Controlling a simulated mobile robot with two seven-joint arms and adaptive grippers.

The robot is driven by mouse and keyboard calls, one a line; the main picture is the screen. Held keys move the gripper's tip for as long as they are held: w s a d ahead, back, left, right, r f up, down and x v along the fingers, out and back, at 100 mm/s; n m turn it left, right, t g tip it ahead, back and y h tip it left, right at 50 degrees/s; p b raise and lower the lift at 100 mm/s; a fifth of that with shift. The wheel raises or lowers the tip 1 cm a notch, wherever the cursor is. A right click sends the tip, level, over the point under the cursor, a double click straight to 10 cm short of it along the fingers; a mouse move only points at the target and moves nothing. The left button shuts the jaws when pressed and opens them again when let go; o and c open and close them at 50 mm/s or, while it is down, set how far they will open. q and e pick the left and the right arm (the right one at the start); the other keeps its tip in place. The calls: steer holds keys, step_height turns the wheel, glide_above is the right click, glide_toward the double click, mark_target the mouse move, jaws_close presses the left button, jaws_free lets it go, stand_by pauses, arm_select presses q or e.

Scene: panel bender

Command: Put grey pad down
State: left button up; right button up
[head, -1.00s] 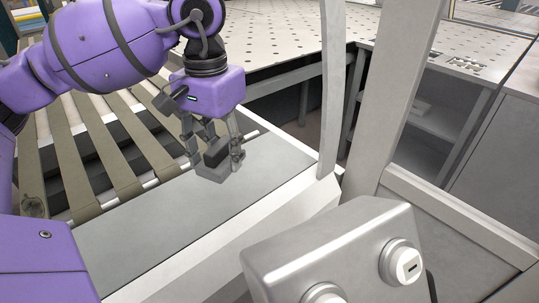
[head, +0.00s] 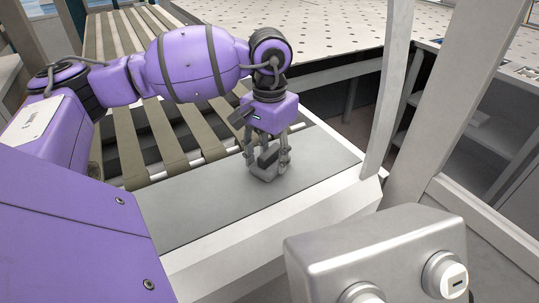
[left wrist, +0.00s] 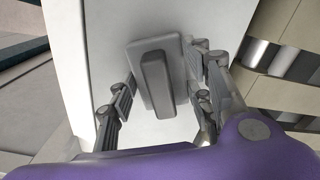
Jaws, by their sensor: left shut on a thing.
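The grey pad (head: 264,174) is a small block with a raised bar handle on top. My left gripper (head: 269,158) points down and is shut on it. In the left wrist view the pad (left wrist: 140,65) is between the finger pairs, its bar pointing lengthwise. The pad is low over the flat grey plate (head: 200,205), towards its right end. I cannot tell whether its underside touches the plate. My right gripper is not in view.
A belt bed with beige strips (head: 130,140) lies behind the plate. A perforated metal table (head: 330,35) stands further back. A grey button box (head: 375,250) is at front right, and a slanted pale post (head: 390,90) rises right of the plate. The plate's left part is bare.

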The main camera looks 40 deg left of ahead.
mark_target(270, 152)
arm_select(q)
steer(key=shift+f, duration=0.1)
steer(key=shift+f, duration=0.15)
steer(key=o, duration=1.1)
steer(key=shift+o, duration=0.2)
steer(key=shift+r, duration=0.2)
step_height(270, 152, up, 12)
